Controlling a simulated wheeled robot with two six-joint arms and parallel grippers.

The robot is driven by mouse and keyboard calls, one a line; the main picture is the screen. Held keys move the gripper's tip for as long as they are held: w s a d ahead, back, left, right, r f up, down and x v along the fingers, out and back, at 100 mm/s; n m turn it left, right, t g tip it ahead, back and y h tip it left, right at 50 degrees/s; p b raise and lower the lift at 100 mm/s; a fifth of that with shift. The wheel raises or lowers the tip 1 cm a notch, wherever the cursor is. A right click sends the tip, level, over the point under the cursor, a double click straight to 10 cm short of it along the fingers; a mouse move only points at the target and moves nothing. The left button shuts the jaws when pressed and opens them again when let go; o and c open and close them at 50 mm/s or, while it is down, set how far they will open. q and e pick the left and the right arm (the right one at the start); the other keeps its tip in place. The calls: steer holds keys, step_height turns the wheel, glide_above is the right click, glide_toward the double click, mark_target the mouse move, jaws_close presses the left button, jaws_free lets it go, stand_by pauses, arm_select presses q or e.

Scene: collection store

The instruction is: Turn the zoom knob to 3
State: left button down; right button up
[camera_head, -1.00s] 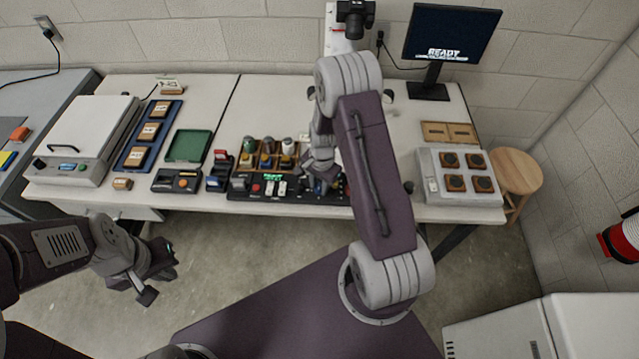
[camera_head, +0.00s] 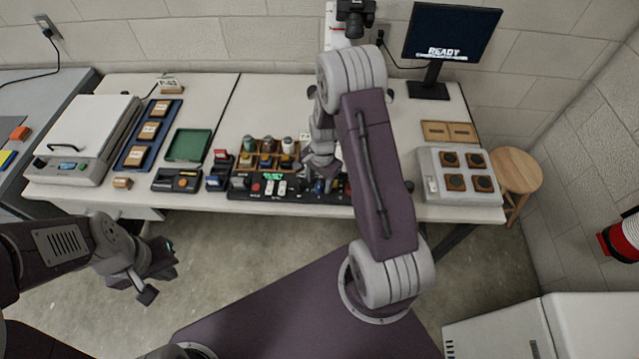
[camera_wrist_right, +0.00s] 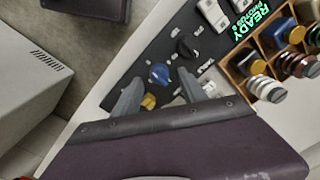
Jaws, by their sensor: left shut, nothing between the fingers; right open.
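The black control panel (camera_head: 250,193) lies along the table's front edge, with a lit green display. In the right wrist view the panel (camera_wrist_right: 135,75) carries a blue knob (camera_wrist_right: 158,74), a black knob (camera_wrist_right: 187,46) with small marks around it, and a yellow knob (camera_wrist_right: 148,102). I cannot read which one is labelled zoom. My right gripper (camera_head: 318,184) is over the panel's right part. In the wrist view its open fingers (camera_wrist_right: 160,80) stand on either side of the blue knob; contact is unclear. My left gripper (camera_head: 158,285) is shut and empty, low in front of the table.
A wooden rack (camera_wrist_right: 262,45) of small bottles stands directly behind the panel. A grey box with brown pads (camera_head: 460,196) is at the right. A screen (camera_head: 452,33) reads READY.

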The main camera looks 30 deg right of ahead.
mark_target(321, 188)
arm_select(q)
steer(key=shift+r, duration=0.1)
arm_select(e)
step_height(321, 188, up, 7)
steer(key=shift+s+r, duration=0.15)
steer(key=shift+s, duration=0.05)
steer(key=a+r+n+t, duration=0.1)
steer(key=a+r+n, duration=0.1)
steer(key=a+r, duration=0.4)
steer(key=s+a+r+n, duration=0.1)
steer(key=s+a+n, duration=0.1)
steer(key=s+n, duration=0.8)
steer(key=s, duration=0.2)
steer(key=shift+s+n, duration=0.3)
steer(key=shift+n, duration=0.1)
